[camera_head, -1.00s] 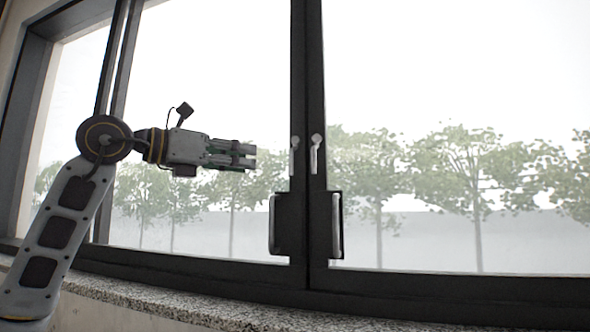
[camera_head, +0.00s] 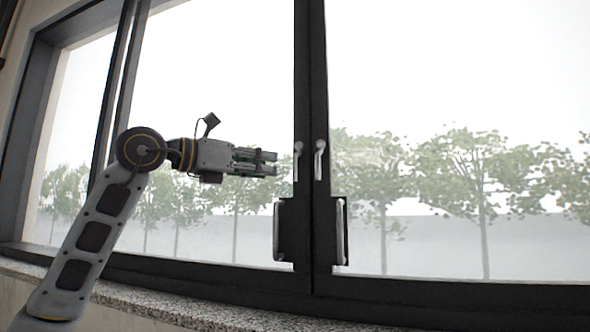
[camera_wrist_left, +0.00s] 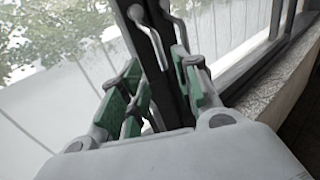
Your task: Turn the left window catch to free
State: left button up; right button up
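The left window catch (camera_head: 297,161) is a small pale lever on the dark left sash upright, with its arm hanging down. A matching right catch (camera_head: 320,161) hangs on the upright beside it. My left gripper (camera_head: 276,163) points right, its tips just left of the left catch with a small gap in the picture. In the left wrist view its green-padded fingers (camera_wrist_left: 160,95) are apart with nothing gripped between them. Two pale catches show beyond them there; I cannot tell for sure which is which. My right gripper is out of view.
Dark pull handles (camera_head: 284,229) and (camera_head: 341,231) stick out below the catches. A speckled stone sill (camera_head: 190,308) runs under the dark window frame. Both sashes look shut. The space in front of the right pane is clear.

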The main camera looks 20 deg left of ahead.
aim_at(295, 170)
pick_arm(q)
jog(key=p+x, duration=0.1)
jog(key=x, duration=0.8)
jog(key=shift+w+d, duration=0.1)
jog(key=shift+w, duration=0.05)
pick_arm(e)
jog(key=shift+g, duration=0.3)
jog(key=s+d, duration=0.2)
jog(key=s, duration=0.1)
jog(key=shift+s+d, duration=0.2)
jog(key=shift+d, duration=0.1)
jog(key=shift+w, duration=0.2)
